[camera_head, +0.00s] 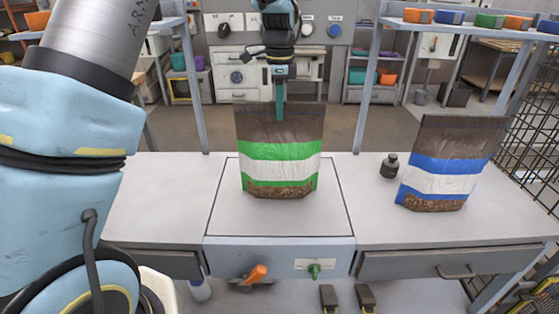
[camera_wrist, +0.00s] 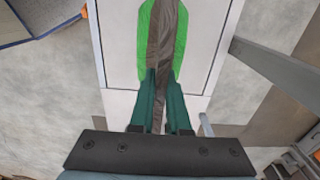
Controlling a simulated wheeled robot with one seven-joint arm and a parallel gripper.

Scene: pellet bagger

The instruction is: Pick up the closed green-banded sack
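The green-banded sack (camera_head: 279,150) stands upright on the square plate in the middle of the bench. It has a brown top, green and white bands, and a see-through lower part showing brown pellets. My gripper (camera_head: 281,112) comes down from above at the middle of its top edge, and one finger shows in front of the sack. In the wrist view, the two green fingers of my gripper (camera_wrist: 160,75) lie on either side of the sack's brown top (camera_wrist: 160,50), which fills the narrow gap between them. The sack's base seems to rest on the plate.
A blue-banded sack (camera_head: 446,165) stands on the bench at the right, with a small dark bottle (camera_head: 390,165) beside it. An orange handle (camera_head: 257,272) and a green knob (camera_head: 314,270) are on the bench front. A shelf post (camera_head: 363,80) rises behind. The bench's left part is clear.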

